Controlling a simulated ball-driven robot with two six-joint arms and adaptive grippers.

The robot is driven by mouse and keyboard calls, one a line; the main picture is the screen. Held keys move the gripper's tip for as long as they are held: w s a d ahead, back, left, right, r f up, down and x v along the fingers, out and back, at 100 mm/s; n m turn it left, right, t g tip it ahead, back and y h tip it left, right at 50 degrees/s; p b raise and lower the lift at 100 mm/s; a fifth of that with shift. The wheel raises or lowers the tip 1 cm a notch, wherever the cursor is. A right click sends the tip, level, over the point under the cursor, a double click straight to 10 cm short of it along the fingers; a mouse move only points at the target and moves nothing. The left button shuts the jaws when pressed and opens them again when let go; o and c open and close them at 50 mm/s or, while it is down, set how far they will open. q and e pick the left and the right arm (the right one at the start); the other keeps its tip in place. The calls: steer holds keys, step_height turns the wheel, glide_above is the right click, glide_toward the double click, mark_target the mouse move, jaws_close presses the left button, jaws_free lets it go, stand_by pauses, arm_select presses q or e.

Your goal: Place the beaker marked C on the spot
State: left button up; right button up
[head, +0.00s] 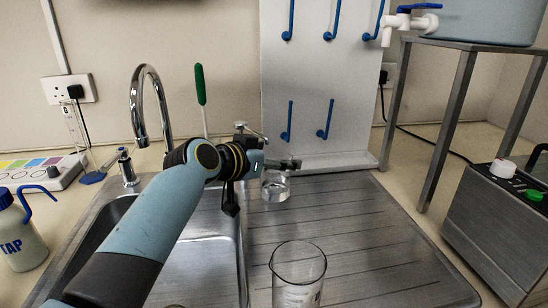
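My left gripper (279,164) reaches over the metal draining board, just right of the sink. A small glass beaker (275,188) with clear contents shows directly below its fingers, its top partly hidden by them. I cannot tell whether the fingers hold its rim or are only in front of it. A larger glass beaker (298,277) stands nearer, at the bottom middle, with pale print on its side. I cannot read a letter C on either beaker. No marked spot is clear to me. My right gripper is out of view.
The draining board (375,245) is bare on the right. Left are the sink (205,262), curved tap (137,100) and a TAP wash bottle (20,240). A pegboard (310,75) stands behind. A metal stand (455,100) and grey device (500,220) are right.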

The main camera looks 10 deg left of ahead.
arm_select(q)
steer(key=shift+r, duration=0.15)
steer(key=shift+s+a, duration=0.15)
steer(key=shift+s, duration=0.1)
steer(key=v, duration=1.1)
steer(key=shift+s+r, duration=0.15)
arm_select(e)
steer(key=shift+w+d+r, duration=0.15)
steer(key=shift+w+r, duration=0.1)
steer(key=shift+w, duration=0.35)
